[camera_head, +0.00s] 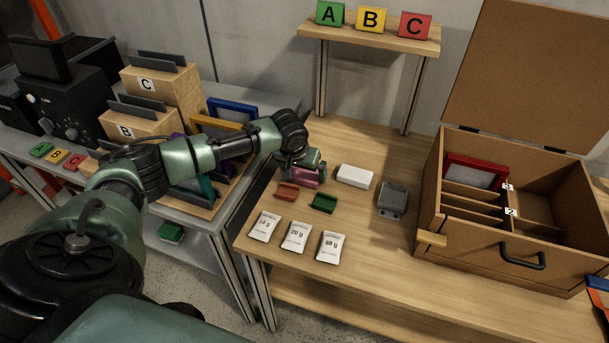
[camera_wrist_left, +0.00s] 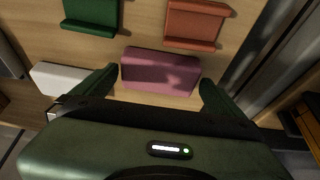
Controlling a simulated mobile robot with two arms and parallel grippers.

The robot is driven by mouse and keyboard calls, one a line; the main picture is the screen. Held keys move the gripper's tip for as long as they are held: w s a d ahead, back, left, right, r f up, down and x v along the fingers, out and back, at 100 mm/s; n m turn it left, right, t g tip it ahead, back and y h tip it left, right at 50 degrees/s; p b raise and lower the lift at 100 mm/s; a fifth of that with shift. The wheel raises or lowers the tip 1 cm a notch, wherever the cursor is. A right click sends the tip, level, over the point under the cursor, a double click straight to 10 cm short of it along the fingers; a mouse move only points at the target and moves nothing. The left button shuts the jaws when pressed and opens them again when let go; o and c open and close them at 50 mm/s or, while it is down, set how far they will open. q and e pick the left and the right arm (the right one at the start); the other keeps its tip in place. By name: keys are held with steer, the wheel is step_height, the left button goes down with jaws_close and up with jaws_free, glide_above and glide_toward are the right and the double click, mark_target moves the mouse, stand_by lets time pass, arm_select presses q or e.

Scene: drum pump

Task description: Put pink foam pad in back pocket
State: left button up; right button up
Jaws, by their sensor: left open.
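The pink foam pad (camera_head: 303,180) lies on the wooden table, partly hidden under my left gripper (camera_head: 305,168). The gripper is open; I cannot tell whether a finger touches the pad. The open wooden case (camera_head: 490,248) stands at the right of the table. Thin dividers (camera_head: 470,207) form pockets in its left part, and a red-framed panel (camera_head: 473,172) stands at the back there. My right gripper is not in view.
A brown-red holder (camera_head: 287,193), a green holder (camera_head: 323,202), a white block (camera_head: 355,177) and a grey device (camera_head: 392,200) lie near the pad. Several white packets (camera_head: 297,236) lie along the front. The case lid (camera_head: 535,75) is raised.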

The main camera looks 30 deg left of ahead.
arm_select(q)
steer(key=shift+w+f, duration=0.3)
steer(key=shift+f, duration=0.35)
steer(key=shift+r, duration=0.1)
steer(key=c, duration=1.2)
